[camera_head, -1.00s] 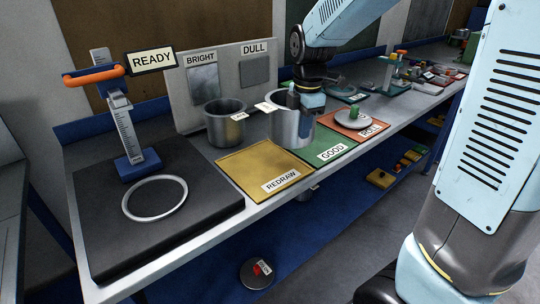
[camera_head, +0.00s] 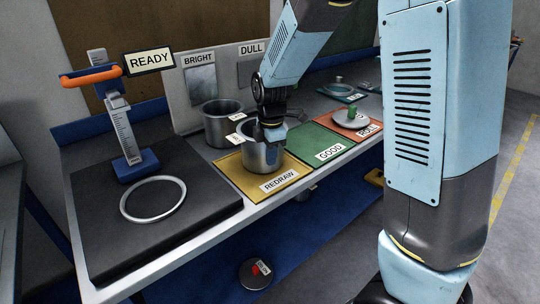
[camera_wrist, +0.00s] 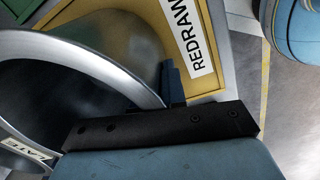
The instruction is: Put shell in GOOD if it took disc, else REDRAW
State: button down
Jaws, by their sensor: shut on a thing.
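A grey metal shell (camera_head: 260,160) is upright at the yellow REDRAW mat (camera_head: 288,172), its base appearing within the mat's area. I cannot tell whether it touches the mat. My gripper (camera_head: 271,137) is shut on the shell's rim on its right side. In the wrist view, the shell's curved wall and rim (camera_wrist: 110,55) fill the left, and a blue finger (camera_wrist: 172,82) is at the rim. The shell's dark inside is only partly visible, with no disc seen in it. The green GOOD mat (camera_head: 318,146) lies to the right and is bare.
A second metal pot (camera_head: 221,128) stands behind left. A red mat (camera_head: 366,132) holds a pale disc with a green knob (camera_head: 352,116). A dark round object (camera_head: 256,274) lies below.

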jog(key=shift+f, duration=0.15)
jog(key=c, duration=1.2)
grip_release()
jog(key=r, duration=1.2)
jog(key=shift+s+d, duration=0.15)
jog(key=shift+s, duration=0.2)
jog(key=shift+s+d+r+m+t, duration=0.85)
jog(key=shift+s+d+r+m, duration=0.5)
jog(key=shift+s+d+m, duration=1.9)
jog(key=shift+s+d+r+m+t, duration=1.05)
jog(key=shift+s+d+m, duration=1.35)
jog(key=shift+s+m, duration=1.5)
jog(key=shift+s+d+r+m+t, duration=0.6)
jog(key=shift+s+d+r+m, duration=1)
jog(key=shift+s+d+m, duration=1.6)
jog(key=shift+s+a+m, duration=0.15)
jog(key=shift+a+m, duration=0.2)
jog(key=shift+m, duration=0.2)
